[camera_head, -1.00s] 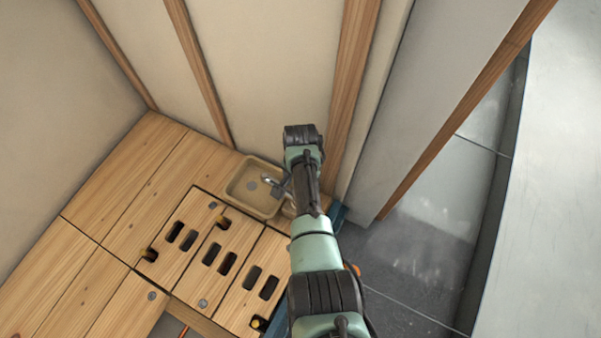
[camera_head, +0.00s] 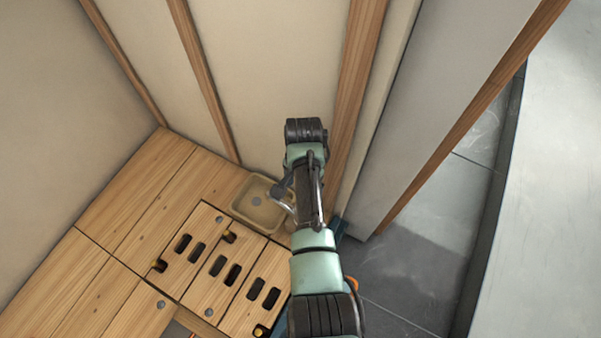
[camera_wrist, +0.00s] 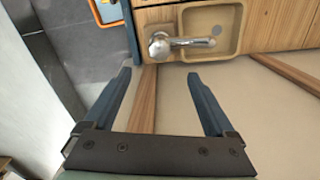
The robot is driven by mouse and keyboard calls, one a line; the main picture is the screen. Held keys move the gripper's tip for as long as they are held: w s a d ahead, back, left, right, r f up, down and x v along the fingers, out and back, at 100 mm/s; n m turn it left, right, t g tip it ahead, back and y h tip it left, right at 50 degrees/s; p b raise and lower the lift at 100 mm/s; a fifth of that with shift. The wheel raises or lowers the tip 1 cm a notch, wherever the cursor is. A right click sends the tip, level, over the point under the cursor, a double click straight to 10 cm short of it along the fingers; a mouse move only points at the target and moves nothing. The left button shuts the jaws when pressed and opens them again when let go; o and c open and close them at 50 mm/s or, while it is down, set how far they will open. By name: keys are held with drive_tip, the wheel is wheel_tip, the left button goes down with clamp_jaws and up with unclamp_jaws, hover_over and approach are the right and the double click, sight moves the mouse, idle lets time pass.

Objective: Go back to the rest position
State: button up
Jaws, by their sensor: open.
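My gripper (camera_wrist: 160,100) shows in the wrist view with its two blue fingers spread wide and nothing between them. Beyond the fingertips is a silver faucet (camera_wrist: 180,43) beside a tan sink basin (camera_wrist: 226,32). The fingers are apart from both. The tan basin (camera_head: 246,206) is just left of the arm. Part of the faucet (camera_head: 284,206) shows at the basin's right edge, partly covered by the arm.
Wooden panels with dark slots (camera_head: 226,270) and brass-coloured fittings lie left of the arm. Beige walls (camera_head: 270,80) with wooden battens stand behind. A grey partition (camera_head: 440,100) is to the right, with dark tiled floor (camera_head: 400,275) beyond it.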

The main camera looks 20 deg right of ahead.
drive_tip(key=w+a+r+n+t+h, duration=0.1)
drive_tip(key=w+r+n+t, duration=0.15)
drive_tip(key=w+r, duration=0.35)
drive_tip(key=w+a+r+n+t, duration=0.2)
drive_tip(key=w+r+t, duration=0.15)
drive_tip(key=r, duration=0.45)
drive_tip(key=w+a+r+n+t, duration=0.1)
drive_tip(key=a+r+n+t, duration=0.25)
drive_tip(key=r, duration=0.75)
drive_tip(key=w+a+r+n+t, duration=0.2)
drive_tip(key=a+r+t, duration=0.2)
drive_tip(key=r, duration=0.7)
drive_tip(key=s+a+r+n+t+p, duration=0.1)
drive_tip(key=s+r+t, duration=0.45)
drive_tip(key=r, duration=0.75)
drive_tip(key=s+a+r+n+t+y, duration=0.15)
drive_tip(key=s+r+t, duration=0.4)
drive_tip(key=r, duration=0.75)
drive_tip(key=s+a+r+t+h+p, duration=0.1)
drive_tip(key=s+r+t, duration=0.2)
drive_tip(key=s+r, duration=0.75)
drive_tip(key=w+r+p, duration=0.2)
drive_tip(key=r+p, duration=1.2)
drive_tip(key=r, duration=0.1)
drive_tip(key=w+r+p, duration=0.1)
drive_tip(key=r+p, duration=1.3)
drive_tip(key=r, duration=0.1)
drive_tip(key=shift+w+a+r, duration=0.2)
drive_tip(key=shift+w+r, duration=0.2)
